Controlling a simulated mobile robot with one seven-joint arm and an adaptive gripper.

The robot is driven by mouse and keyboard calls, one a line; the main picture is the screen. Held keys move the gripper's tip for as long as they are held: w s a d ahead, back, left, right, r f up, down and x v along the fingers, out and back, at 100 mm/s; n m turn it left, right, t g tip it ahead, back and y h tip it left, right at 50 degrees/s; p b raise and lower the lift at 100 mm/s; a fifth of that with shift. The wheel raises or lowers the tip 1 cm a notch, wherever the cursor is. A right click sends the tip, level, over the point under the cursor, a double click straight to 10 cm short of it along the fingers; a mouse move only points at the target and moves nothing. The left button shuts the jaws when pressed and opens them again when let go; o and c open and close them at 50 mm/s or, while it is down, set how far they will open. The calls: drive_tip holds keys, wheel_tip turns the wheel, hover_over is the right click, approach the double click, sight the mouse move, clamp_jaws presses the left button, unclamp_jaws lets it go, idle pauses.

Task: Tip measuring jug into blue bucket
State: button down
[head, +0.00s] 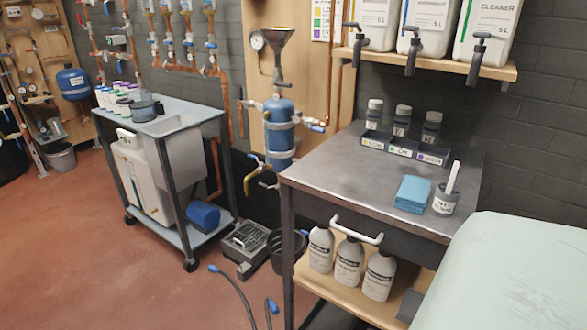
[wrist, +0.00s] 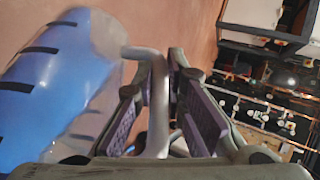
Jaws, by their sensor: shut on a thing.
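The measuring jug (wrist: 50,85) fills the left of the wrist view. It is blue over most of its side, with black marks and a pale, see-through end, and it lies at a slant in the picture. My gripper (wrist: 170,60) is shut on its grey handle (wrist: 158,105), which passes between the purple finger pads. The gripper and the jug do not show in the head view. A blue cylindrical container (head: 203,215) lies tilted on the lower shelf of the left cart; I cannot tell if it is the blue bucket.
The left cart (head: 160,122) carries bottles and a dark pot. A black bucket (head: 285,250) and a grey metal case (head: 245,243) stand on the floor beside it. A steel bench (head: 400,178) holds jars and blue cloths. Red floor (head: 100,260) is open in front.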

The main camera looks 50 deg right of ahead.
drive_tip(key=shift+s+d+r+t+y+b, duration=0.2)
drive_tip(key=shift+d+r, duration=0.1)
drive_tip(key=shift+r, duration=0.1)
drive_tip(key=shift+s+d+r+t+y+b, duration=0.1)
drive_tip(key=shift+d+r+t+y, duration=0.15)
drive_tip(key=shift+r, duration=0.1)
idle(2.0)
drive_tip(key=shift+s+d+r+m+t+y+b, duration=0.1)
drive_tip(key=shift+s+d+m+t+y+b, duration=0.2)
drive_tip(key=shift+d+b, duration=0.55)
drive_tip(key=shift+s+d+m+t+y+b, duration=0.15)
drive_tip(key=shift+s+d+y+b, duration=0.2)
drive_tip(key=shift+d+b, duration=0.45)
idle(1.8)
drive_tip(key=shift+s+d+r+t+y+b, duration=0.3)
drive_tip(key=shift+d+r+y, duration=0.1)
drive_tip(key=shift+d+r, duration=0.1)
idle(1.3)
